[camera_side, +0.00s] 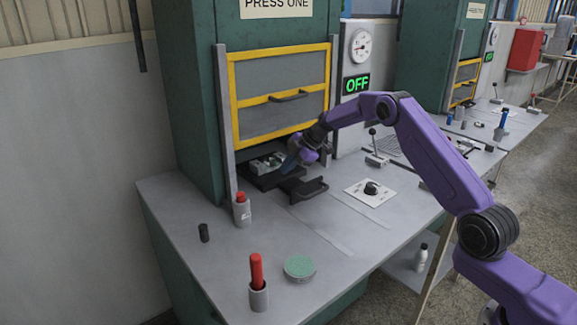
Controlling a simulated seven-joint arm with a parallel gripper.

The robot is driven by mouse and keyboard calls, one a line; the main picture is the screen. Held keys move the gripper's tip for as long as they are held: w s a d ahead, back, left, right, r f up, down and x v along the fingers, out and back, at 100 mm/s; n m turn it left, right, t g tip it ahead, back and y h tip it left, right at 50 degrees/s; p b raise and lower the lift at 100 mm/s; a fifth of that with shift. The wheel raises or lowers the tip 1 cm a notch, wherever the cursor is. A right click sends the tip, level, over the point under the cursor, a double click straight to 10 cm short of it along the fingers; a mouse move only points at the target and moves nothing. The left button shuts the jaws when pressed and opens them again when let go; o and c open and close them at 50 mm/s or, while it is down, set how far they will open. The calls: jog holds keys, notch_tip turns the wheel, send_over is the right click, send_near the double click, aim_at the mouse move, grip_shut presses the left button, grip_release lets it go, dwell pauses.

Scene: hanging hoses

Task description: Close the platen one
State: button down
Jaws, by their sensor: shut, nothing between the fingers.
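Press one is the green machine (187,100) with a "PRESS ONE" sign. Its yellow-framed guard (282,98) has a dark bar handle, and an opening shows below its lower edge. In that opening a dark platen or tray (262,180) carries a pale metal block (264,164). A dark handle (309,188) sticks out at the tray's front right. My gripper (290,165) is shut and empty, close to the tray's right side in front of the opening. I cannot tell whether its tips touch the tray. My wrist hides part of the guard's lower right corner.
A round gauge (361,46) and a green "OFF" display (356,84) are right of the press. A knob plate (370,191) lies on the grey bench. A second press is behind.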

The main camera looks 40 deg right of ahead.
jog(key=s+d+r, duration=0.3)
jog(key=s+d, duration=0.5)
jog(key=s, duration=0.4)
jog(key=x, duration=1)
jog(key=shift+a+f, duration=0.15)
jog(key=shift+f, duration=0.05)
jog(key=shift+w, duration=0.1)
send_near(292, 186)
jog(key=shift+w+a+f, duration=0.8)
jog(key=shift+w+a, duration=0.05)
jog(key=shift+w, duration=0.2)
jog(key=shift+w+a+f, duration=0.8)
jog(key=shift+w+f, duration=0.05)
jog(key=shift+w, duration=0.4)
jog(key=shift+a+r, duration=0.1)
